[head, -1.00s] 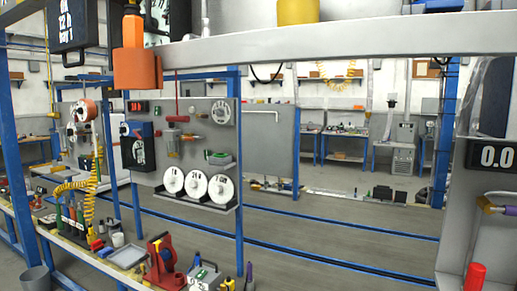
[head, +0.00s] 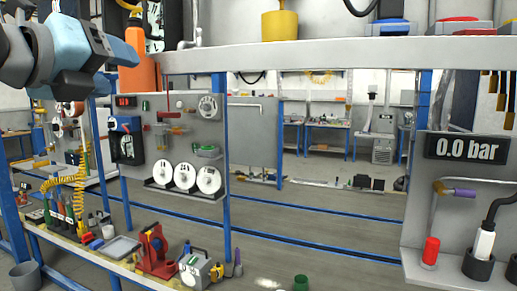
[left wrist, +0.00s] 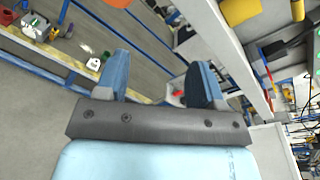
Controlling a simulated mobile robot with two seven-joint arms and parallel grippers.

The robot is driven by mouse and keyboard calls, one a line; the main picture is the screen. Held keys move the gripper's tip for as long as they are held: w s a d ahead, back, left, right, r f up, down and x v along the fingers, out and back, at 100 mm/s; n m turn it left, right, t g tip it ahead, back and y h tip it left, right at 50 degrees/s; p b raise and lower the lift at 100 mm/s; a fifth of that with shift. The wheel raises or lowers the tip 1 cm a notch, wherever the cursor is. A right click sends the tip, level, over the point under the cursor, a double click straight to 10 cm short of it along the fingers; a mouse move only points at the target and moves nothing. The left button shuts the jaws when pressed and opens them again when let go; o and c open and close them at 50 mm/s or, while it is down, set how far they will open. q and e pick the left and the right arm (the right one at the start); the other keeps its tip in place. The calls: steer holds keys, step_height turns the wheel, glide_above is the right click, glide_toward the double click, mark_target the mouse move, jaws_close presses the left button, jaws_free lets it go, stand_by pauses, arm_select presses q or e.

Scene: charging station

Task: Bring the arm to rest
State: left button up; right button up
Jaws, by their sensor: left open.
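My left gripper (head: 122,48) is at the upper left of the head view, on a light blue and grey arm. It hangs in the air in front of the orange holder and the long grey beam. In the left wrist view my left gripper (left wrist: 160,77) has its two blue fingers spread apart, with nothing between them. Floor and blue rails show beyond the fingers. My right gripper is in neither view.
A grey beam (head: 340,55) crosses above, bearing a yellow pot (head: 280,25). A cluttered bench (head: 120,262) runs low at left. The middle floor is mostly open.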

arm_select(q)
steer(key=w+d+f+n+g+h+p, duration=0.1)
steer(key=w+d+f+n+h+p, duration=0.2)
steer(key=w+f, duration=0.6)
step_height(320, 180, down, 29)
steer(key=w+d+n+g+y+p, duration=0.1)
steer(key=d+n+p, duration=0.1)
steer(key=n, duration=1.1)
steer(key=s+f+n+g+y+p, duration=0.1)
steer(key=s+f+n, duration=0.3)
steer(key=f, duration=0.4)
steer(key=s+f+n+y+p, duration=0.1)
steer(key=s+f+n, duration=0.3)
steer(key=f, duration=0.5)
steer(key=s+a+f+n+y+p, duration=0.1)
steer(key=s+f+n, duration=0.2)
steer(key=s+f, duration=0.4)
steer(key=s+a+f+n+g+y+p, duration=0.1)
steer(key=s+f+n, duration=0.2)
steer(key=s+f, duration=0.4)
steer(key=s, duration=0.5)
steer(key=shift+s+g, duration=0.15)
steer(key=shift+g, duration=0.15)
